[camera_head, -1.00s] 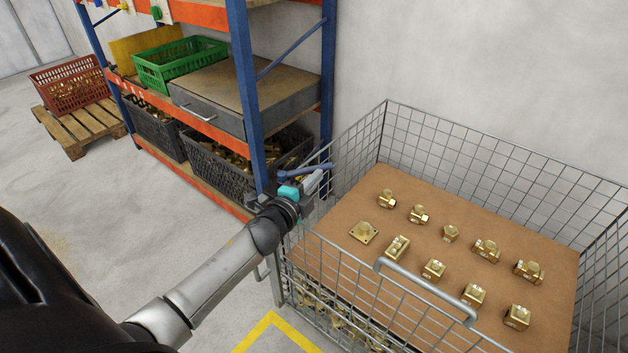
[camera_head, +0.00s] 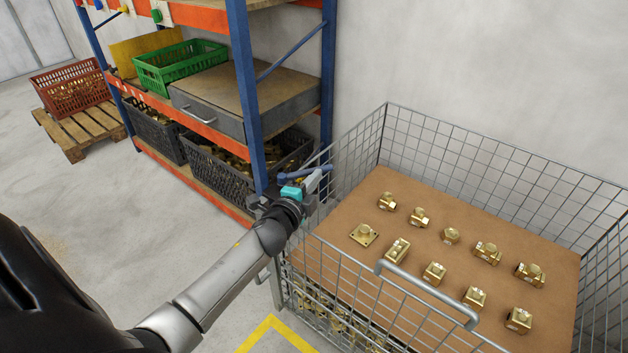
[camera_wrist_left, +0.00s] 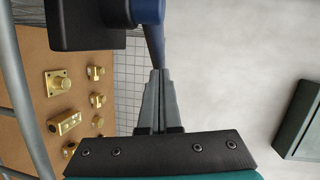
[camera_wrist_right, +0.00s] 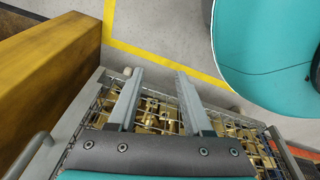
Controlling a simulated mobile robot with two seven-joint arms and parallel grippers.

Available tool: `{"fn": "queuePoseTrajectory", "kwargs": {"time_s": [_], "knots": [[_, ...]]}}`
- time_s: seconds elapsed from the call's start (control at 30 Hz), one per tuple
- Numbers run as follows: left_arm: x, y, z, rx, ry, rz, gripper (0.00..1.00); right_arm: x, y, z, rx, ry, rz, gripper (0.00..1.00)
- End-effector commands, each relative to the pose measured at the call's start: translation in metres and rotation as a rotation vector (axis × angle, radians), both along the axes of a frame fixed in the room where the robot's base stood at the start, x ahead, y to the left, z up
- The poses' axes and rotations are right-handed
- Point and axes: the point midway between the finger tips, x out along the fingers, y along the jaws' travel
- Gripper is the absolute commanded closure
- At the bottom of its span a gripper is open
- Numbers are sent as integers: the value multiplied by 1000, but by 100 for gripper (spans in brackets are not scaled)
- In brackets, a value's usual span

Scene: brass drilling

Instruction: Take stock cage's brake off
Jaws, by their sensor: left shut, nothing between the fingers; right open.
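The stock cage (camera_head: 388,109) is a wire-mesh cage at the right of the head view. A blue lever (camera_head: 318,169), which looks like the brake handle, sits at its near left corner. In the left wrist view the blue lever (camera_wrist_left: 151,30) runs down from a dark block (camera_wrist_left: 85,25). My left gripper (camera_head: 322,178) is at this corner. Its fingertips (camera_wrist_left: 160,74) are together and empty, right at the lever's end; I cannot tell if they touch it. My right gripper (camera_wrist_right: 158,76) is outside the head view; its fingers are apart and empty above brass parts behind mesh.
Brass fittings (camera_head: 435,271) stand on a brown board (camera_head: 340,240) in the cage. A blue and orange rack (camera_head: 240,70) with crates stands close behind the left gripper. A pallet (camera_head: 95,125) with a red crate is at far left. Grey floor (camera_head: 80,200) between is clear.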

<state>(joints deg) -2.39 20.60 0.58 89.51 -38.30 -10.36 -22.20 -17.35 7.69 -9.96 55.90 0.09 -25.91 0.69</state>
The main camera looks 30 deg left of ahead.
Motion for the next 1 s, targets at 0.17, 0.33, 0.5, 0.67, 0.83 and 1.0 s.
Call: {"fn": "queuePoseTrajectory", "kwargs": {"time_s": [0.17,0.33,0.5,0.67,0.83,1.0], "knots": [[2,1,0,-1,-1,29,100,0,1,-1,2,2,0,50],[6,3,0,-3,-2,77,100,2,6,1,5,8,-2,50],[11,6,-1,-5,-3,156,100,13,16,8,17,2,-5,50],[16,10,-2,-5,-2,247,100,28,26,21,27,-1,-4,50],[22,15,-3,-4,-1,339,100,42,38,41,39,-3,-7,50],[26,19,-1,-3,-1,419,100,49,44,59,46,-3,-7,50]]}}
